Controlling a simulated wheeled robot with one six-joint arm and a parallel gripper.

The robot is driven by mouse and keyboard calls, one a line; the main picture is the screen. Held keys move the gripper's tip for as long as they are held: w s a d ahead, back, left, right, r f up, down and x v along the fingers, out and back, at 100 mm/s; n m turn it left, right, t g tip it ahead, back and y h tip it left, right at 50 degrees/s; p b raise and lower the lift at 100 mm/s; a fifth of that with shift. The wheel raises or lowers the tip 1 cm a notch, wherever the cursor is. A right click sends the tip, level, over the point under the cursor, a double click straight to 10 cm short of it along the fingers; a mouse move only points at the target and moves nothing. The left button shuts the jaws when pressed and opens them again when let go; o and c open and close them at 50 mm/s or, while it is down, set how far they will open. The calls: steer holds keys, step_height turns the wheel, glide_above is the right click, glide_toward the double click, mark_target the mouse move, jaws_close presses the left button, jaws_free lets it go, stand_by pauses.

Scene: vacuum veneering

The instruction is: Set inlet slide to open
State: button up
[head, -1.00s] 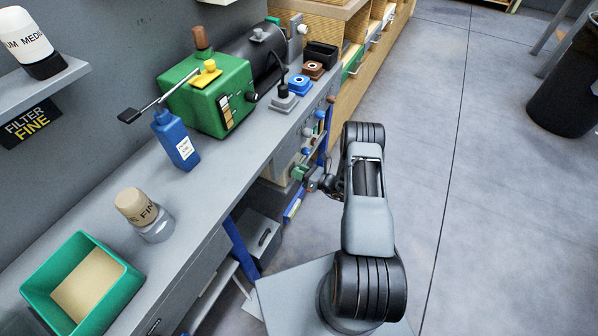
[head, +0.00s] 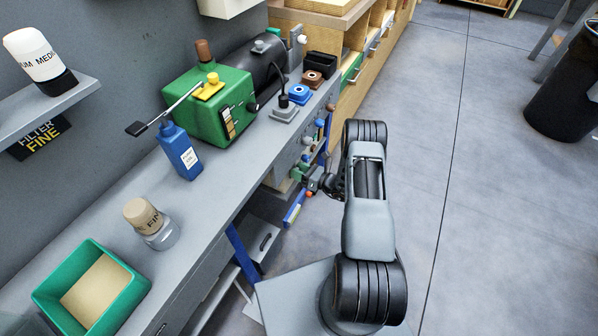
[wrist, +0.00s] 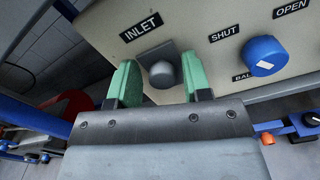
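The inlet slide is a grey rounded knob (wrist: 162,76) on a small metal plate under an INLET label (wrist: 140,26) in the wrist view. My gripper (wrist: 160,80) is open, with one green finger on each side of the knob. Gaps show between the knob and both fingers. A SHUT label (wrist: 225,33) is right of the plate and an OPEN label (wrist: 292,8) is farther right. In the head view my gripper (head: 306,176) is at the bench's front panel, and the slide itself cannot be made out there.
A blue knob (wrist: 262,55) with a white mark sits right of the slide, above a partly hidden label. An orange-tipped part (wrist: 267,139) shows lower right. On the bench are a green pump (head: 210,105), a blue bottle (head: 180,152) and a green bin (head: 125,300).

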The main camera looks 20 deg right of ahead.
steer(key=shift+o, duration=0.5)
steer(key=shift+s, duration=0.1)
steer(key=p+v, duration=0.1)
steer(key=v, duration=1.2)
steer(key=shift+s+d, duration=0.2)
steer(key=shift+d, duration=0.1)
